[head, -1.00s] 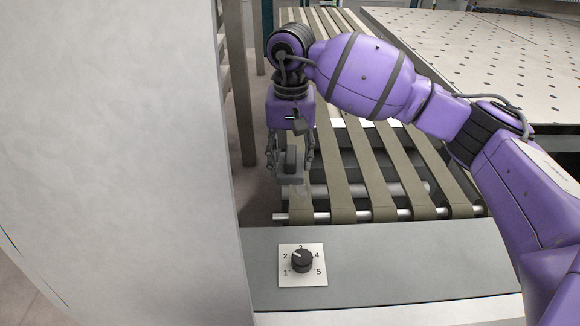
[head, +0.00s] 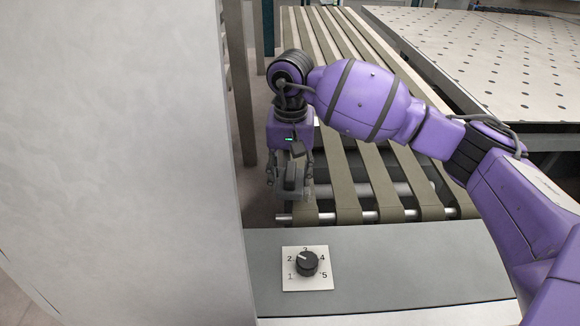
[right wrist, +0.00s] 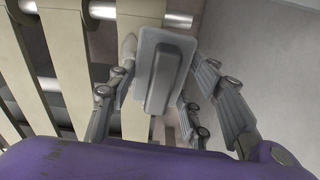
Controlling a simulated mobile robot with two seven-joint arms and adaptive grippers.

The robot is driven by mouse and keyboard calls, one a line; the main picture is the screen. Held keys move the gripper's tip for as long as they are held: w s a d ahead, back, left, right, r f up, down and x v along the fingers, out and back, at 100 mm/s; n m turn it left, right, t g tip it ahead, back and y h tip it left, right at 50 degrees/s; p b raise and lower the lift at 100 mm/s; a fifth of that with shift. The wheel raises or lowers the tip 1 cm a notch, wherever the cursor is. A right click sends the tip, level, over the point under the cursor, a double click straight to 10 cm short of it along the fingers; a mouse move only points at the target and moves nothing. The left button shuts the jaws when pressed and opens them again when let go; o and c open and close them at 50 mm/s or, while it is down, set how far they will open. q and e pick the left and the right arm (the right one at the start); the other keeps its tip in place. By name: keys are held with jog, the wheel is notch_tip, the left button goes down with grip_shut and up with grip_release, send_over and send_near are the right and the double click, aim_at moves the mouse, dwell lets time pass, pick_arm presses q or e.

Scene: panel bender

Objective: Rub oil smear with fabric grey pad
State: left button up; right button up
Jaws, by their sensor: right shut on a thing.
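My right gripper (head: 290,184) is shut on the grey fabric pad (head: 291,177), a flat rounded plate with a raised bar handle. In the right wrist view the pad (right wrist: 150,85) sits between the two fingers, its handle facing the camera. The gripper points down over the near end of the leftmost conveyor belt (head: 325,185). I cannot tell whether the pad touches the belt. A pale patch (right wrist: 128,45) shows on the belt beside the pad's left edge; I cannot tell whether it is the oil smear. My left gripper is not in view.
A metal roller (head: 365,216) runs under the belt ends. In front is a grey ledge with a numbered black knob (head: 307,263). A tall pale panel (head: 110,160) stands close on the left. A perforated table (head: 500,60) lies at the back right.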

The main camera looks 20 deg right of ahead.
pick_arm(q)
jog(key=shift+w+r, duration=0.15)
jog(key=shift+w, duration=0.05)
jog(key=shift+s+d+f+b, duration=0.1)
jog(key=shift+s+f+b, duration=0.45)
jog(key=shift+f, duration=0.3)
pick_arm(e)
jog(key=shift+f, duration=1.15)
